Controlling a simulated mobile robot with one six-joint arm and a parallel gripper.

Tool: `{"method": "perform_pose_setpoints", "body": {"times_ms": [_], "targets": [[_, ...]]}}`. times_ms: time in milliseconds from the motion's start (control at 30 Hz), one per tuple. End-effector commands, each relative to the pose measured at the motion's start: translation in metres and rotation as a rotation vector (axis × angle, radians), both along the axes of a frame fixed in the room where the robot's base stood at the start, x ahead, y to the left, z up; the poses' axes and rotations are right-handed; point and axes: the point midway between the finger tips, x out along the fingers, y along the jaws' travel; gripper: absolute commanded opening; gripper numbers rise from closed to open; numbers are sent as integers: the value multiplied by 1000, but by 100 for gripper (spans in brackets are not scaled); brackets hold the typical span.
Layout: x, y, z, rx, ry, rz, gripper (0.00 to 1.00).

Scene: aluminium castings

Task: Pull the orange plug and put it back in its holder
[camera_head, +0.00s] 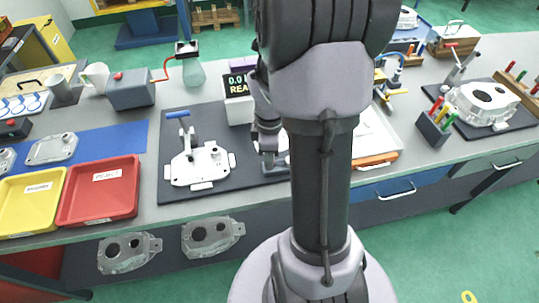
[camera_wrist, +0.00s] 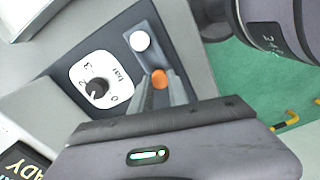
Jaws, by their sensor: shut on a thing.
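The orange plug (camera_wrist: 159,77) shows in the wrist view as a small round orange end at the dark strip of a grey box. My gripper (camera_wrist: 162,88) has its two grey fingers on either side of the plug, shut on it. I cannot tell whether the plug is seated or lifted. In the head view my gripper (camera_head: 268,158) is low over the dark mat, partly hidden by my arm, and the plug is hidden. I cannot make out its holder.
A white round knob (camera_wrist: 140,41) sits beside the plug, and a dial (camera_wrist: 97,86) is on the same box. A READY display (camera_head: 239,85) stands behind my gripper. A casting (camera_head: 200,166) in a clamp fixture lies to the left. Red (camera_head: 100,190) and yellow trays stand further left.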

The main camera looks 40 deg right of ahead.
Motion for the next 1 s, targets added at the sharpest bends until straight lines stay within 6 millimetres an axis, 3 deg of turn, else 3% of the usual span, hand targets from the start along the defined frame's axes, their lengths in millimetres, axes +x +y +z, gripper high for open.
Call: {"method": "perform_pose_setpoints", "body": {"times_ms": [600,633,733,1000], "targets": [[0,0,-16,1,1,0,0],[0,0,-16,1,1,0,25],[0,0,-15,1,1,0,44],[0,0,-15,0,0,0,46]]}}
